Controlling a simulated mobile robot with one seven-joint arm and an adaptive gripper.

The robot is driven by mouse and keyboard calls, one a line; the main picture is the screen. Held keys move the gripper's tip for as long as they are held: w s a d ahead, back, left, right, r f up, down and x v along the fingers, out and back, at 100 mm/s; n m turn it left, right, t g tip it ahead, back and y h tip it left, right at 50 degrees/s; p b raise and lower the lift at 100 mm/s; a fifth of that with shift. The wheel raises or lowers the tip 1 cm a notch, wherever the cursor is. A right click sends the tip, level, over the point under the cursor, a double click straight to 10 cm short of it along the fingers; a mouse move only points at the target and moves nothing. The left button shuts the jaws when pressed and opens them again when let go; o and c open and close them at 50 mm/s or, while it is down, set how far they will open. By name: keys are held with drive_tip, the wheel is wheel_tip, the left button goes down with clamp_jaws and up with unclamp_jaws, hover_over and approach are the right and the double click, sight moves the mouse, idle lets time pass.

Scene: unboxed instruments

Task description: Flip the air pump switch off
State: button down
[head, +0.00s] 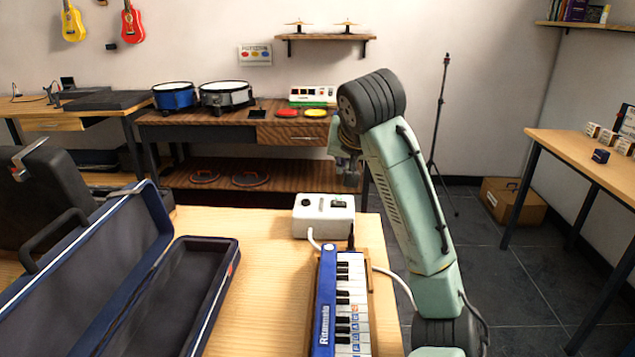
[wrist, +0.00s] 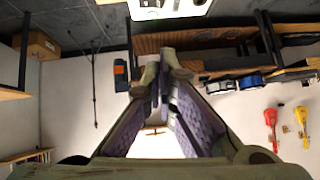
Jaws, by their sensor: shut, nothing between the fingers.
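The air pump is a white box (head: 323,222) on the wooden table, with a dark round knob and a small switch-like part (head: 338,203) on its top. The switch's position is too small to tell. A hose and cable run from the box beside a blue melodica (head: 342,305). My gripper (head: 350,182) is above and just behind the box, apart from it, partly hidden by my arm. In the wrist view my gripper (wrist: 163,75) is shut and empty, and part of the white box (wrist: 168,10) shows at the top edge.
An open blue case (head: 200,285) and a dark case (head: 40,190) lie at the left of the table (head: 260,290). Behind stands a drum bench (head: 230,122). A thin stand (head: 440,120) and a cardboard box (head: 512,200) are at the right. Floor between the tables is clear.

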drive_tip(key=shift+w+d+f, duration=0.15)
drive_tip(key=shift+w+d, duration=0.15)
drive_tip(key=shift+s, duration=0.1)
drive_tip(key=p, duration=0.2)
hover_over(339, 204)
drive_tip(key=f, duration=0.6)
drive_tip(key=shift+s+d+f, duration=0.2)
drive_tip(key=shift+d+f, duration=0.1)
wheel_tip(339, 204, down, 3)
drive_tip(key=shift+w+a+r, duration=0.15)
drive_tip(key=shift+r, duration=0.05)
drive_tip(key=shift+a+f, duration=0.15)
drive_tip(key=shift+f, duration=0.7)
